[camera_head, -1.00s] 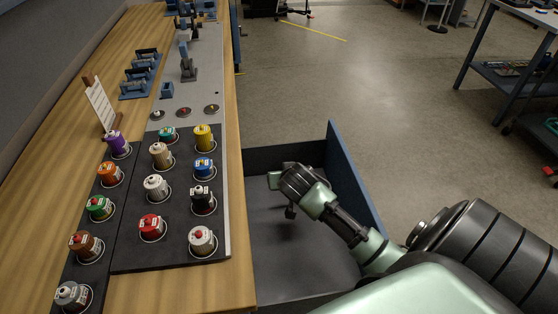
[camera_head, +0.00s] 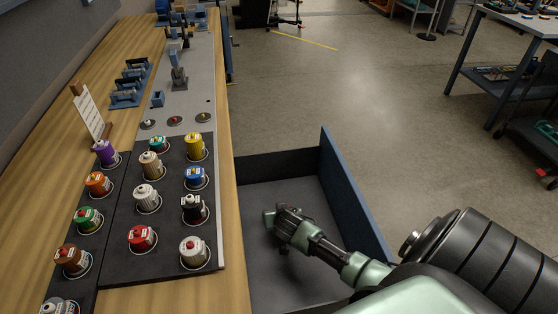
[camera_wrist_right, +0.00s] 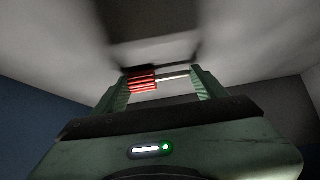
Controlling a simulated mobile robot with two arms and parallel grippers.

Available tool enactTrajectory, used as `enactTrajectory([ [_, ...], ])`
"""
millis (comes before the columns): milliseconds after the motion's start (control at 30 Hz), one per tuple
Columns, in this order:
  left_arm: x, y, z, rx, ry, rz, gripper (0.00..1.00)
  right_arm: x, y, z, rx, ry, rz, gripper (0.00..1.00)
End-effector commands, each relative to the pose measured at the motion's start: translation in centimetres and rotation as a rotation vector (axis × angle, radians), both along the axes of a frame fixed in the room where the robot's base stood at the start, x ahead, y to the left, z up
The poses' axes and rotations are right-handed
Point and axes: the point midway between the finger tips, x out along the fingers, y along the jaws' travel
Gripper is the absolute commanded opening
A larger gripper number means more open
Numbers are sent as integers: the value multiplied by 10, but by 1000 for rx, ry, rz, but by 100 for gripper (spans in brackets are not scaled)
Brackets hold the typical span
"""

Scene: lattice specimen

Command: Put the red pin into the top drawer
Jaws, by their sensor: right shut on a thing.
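The red pin (camera_wrist_right: 142,81), with a ribbed red part and a pale shaft, lies crosswise between the fingers of my right gripper (camera_wrist_right: 162,82) in the right wrist view. The gripper is shut on it. In the head view my right gripper (camera_head: 272,218) is inside the open drawer (camera_head: 350,205), over its dark floor. The pin cannot be made out in that view. How far the gripper is above the floor is hard to tell. My left gripper is not in view.
A wooden bench (camera_head: 232,235) stands left of the drawer. On its dark mat (camera_head: 170,262) stand several coloured canisters, among them a red one (camera_head: 142,237). A tilted white card (camera_head: 90,114) and blue racks (camera_head: 130,84) stand behind. The drawer's blue right wall rises beside my arm.

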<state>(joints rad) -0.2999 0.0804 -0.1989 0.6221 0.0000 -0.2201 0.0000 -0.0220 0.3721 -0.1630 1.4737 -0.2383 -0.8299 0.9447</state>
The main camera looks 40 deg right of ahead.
Motion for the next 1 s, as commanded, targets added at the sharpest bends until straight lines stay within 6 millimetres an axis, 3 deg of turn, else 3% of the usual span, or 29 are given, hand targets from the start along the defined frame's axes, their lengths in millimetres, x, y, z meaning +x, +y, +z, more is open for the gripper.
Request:
enactTrajectory([
  [233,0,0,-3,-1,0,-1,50,0,0,-4,1,1,0,26],
  [267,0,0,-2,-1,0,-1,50,0,0,-3,-1,0,1,80],
  [300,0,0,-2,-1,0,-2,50,0,0,-3,-1,0,1,91],
  [333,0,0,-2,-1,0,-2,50,0,0,-3,0,1,1,94],
  [733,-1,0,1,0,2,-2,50,-2,1,3,0,1,1,94],
  [1000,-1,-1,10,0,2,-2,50,-31,19,38,1,-1,1,94],
])
